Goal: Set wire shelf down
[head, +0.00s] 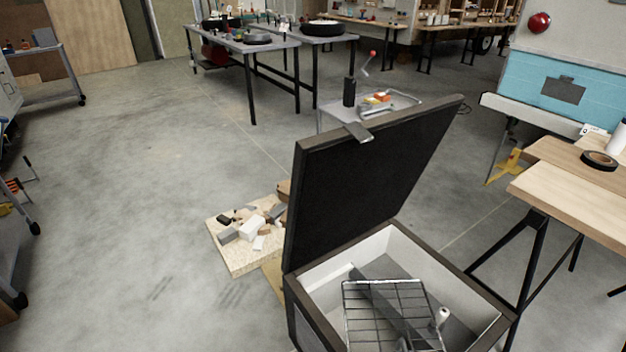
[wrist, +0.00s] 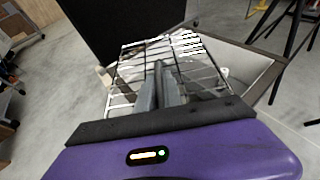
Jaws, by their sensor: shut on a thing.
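The wire shelf (head: 385,310) is a silver grid in the head view, tilted over the opening of a dark-rimmed box (head: 468,280) with a pale interior. Its raised black lid (head: 365,180) stands behind the shelf. The wrist view shows the shelf (wrist: 127,72) reaching out in front of my gripper (wrist: 165,85). My gripper's grey fingers are close together, shut on the shelf's wires. The exact grip point is partly hidden. I cannot tell whether the shelf touches the box inside.
A pale board (head: 235,262) with scattered blocks lies on the floor left of the box. The floor at left is mostly clear.

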